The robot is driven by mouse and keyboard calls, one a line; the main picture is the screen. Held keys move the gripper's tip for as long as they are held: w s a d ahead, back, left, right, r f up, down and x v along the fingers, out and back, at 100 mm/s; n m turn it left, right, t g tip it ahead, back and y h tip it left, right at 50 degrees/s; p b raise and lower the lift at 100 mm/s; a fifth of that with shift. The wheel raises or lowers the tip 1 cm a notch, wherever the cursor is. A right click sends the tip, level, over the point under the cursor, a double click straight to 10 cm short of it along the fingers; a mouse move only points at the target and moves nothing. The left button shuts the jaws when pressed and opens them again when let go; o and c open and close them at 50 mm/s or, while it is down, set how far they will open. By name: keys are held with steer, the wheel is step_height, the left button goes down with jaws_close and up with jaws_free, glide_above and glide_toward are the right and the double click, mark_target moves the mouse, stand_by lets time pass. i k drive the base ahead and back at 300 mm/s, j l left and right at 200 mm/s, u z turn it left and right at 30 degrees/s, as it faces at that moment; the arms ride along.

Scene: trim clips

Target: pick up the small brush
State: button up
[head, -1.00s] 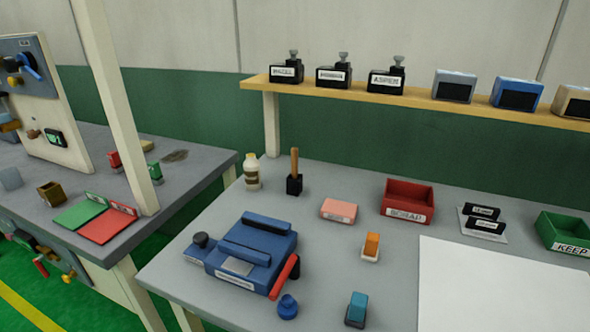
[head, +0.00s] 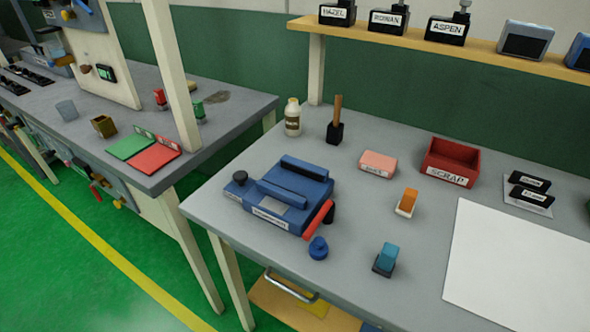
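The likely small brush (head: 337,108) shows as an upright wooden handle at the back left of the near grey bench. Its lower end meets a small black block or cup (head: 335,133); I cannot tell whether that is its bristle head or a holder. It stands just right of a white bottle with a brown label (head: 292,118), with a gap between them. My gripper is not in view.
On the near bench (head: 340,290) are a blue clamp-like machine with a red lever (head: 283,195), a blue knob (head: 318,248), a pink block (head: 378,162), a red SCRAP bin (head: 450,158), orange and teal pieces, and a white sheet (head: 520,260). A shelf (head: 450,53) runs above the back.

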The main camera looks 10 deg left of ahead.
mark_target(338, 98)
steer(key=i+j+z, duration=0.15)
steer(key=j, duration=0.3)
steer(key=i+j+z, duration=0.2)
steer(key=j, duration=0.3)
steer(key=i+j+z, duration=0.15)
steer(key=j, duration=0.35)
steer(key=j+z, duration=0.15)
steer(key=j, duration=0.35)
steer(key=i, duration=0.05)
